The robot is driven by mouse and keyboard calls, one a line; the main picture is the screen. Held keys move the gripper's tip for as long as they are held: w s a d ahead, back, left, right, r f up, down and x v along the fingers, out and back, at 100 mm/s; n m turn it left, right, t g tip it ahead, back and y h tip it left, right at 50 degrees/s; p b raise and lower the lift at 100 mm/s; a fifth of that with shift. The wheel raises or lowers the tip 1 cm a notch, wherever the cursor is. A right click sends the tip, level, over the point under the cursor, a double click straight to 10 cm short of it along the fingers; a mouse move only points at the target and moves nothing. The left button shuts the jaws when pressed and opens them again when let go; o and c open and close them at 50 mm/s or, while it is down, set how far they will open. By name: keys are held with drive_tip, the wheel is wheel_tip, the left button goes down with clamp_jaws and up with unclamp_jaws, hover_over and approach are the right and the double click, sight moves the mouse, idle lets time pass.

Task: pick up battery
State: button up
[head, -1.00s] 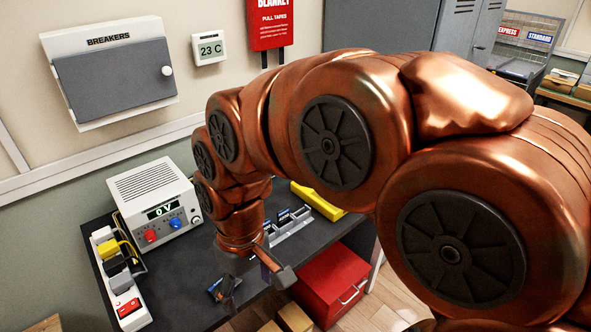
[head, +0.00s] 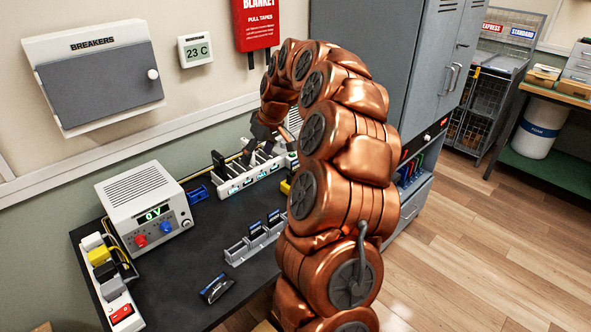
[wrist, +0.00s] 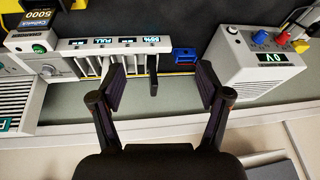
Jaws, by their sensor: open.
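A dark, thin battery (head: 218,163) stands upright at the left end of the white charger (head: 262,170) at the back of the bench. In the wrist view this battery (wrist: 153,84) shows edge-on in the charger's end slot, between my fingers' lines. My gripper (wrist: 161,72) is open and empty, with one finger on each side of it in the picture; I cannot tell how far above it they are. In the head view my gripper (head: 266,138) hangs over the charger, partly hidden by my arm. The charger's displays (wrist: 112,42) are lit, one reading FULL.
A power supply (head: 148,208) stands left of the charger, with a small blue box (head: 197,195) between. A grey rack (head: 240,252) holds dark pieces. A loose dark piece (head: 216,289) lies at the bench front. A block labelled 5000 (wrist: 35,19) sits beside the charger.

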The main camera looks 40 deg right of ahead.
drive_tip(key=m+h, duration=0.1)
drive_tip(key=h, duration=0.1)
hover_over(296, 161)
drive_tip(key=s, duration=0.2)
wheel_tip(296, 161, down, 4)
drive_tip(key=shift+t, duration=0.3)
drive_tip(key=shift+s+p+x, duration=0.15)
drive_tip(key=shift+p+x, duration=0.75)
drive_tip(key=shift+x, duration=1.1)
drive_tip(key=shift+s+p+x, duration=0.2)
drive_tip(key=shift+p+x, duration=0.7)
drive_tip(key=shift+x, duration=1.05)
drive_tip(key=shift+f, duration=0.15)
drive_tip(key=shift+c, duration=0.2)
drive_tip(key=c, duration=1.3)
